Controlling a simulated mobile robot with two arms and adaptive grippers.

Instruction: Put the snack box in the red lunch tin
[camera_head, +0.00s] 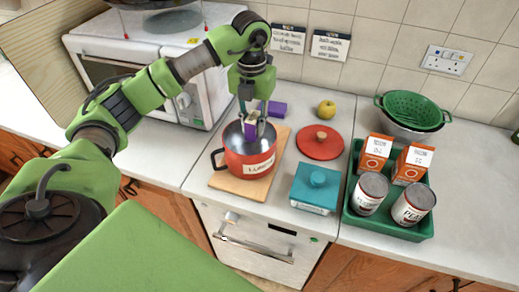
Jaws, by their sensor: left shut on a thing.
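The red lunch tin (249,164) is a round pot with a dark side handle and a white label. It stands open on a wooden board (225,183). My left gripper (251,115) points down over the tin and is shut on a small purple and white box, the snack box (251,130). The box is at the tin's mouth, its lower part at or inside the rim; I cannot tell whether it touches the bottom. My right gripper is not in view.
A red lid (320,143) and a teal lidded box (314,190) stand right of the tin. A green tray (398,229) holds cans and orange cartons. Another purple block (273,108) lies behind the tin, near a yellow fruit (327,109). A green colander (413,109) stands at the back right.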

